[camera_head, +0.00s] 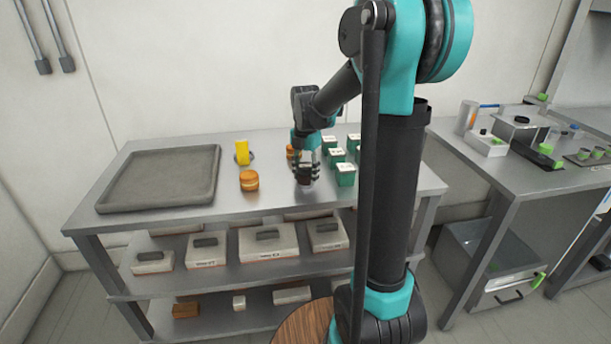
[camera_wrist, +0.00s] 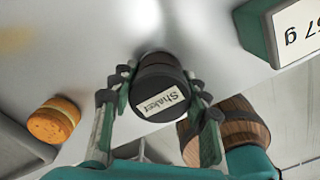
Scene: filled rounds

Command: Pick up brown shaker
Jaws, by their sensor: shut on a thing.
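The brown shaker (camera_head: 305,174) is a small dark brown cylinder at the front of the metal table's top. In the wrist view the shaker (camera_wrist: 158,88) shows a pale label reading "Shaker". My gripper (camera_head: 306,163) comes down from above with its fingers around the shaker. In the wrist view my gripper (camera_wrist: 163,92) has a finger on each side of it and is shut on it. I cannot tell whether the shaker's base touches the table.
Several green boxes (camera_head: 345,175) stand close to the right of my gripper. A burger-like item (camera_head: 249,180) and a yellow container (camera_head: 242,152) stand to the left. A grey tray (camera_head: 107,196) lies at the far left. Bare tabletop lies between tray and burger.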

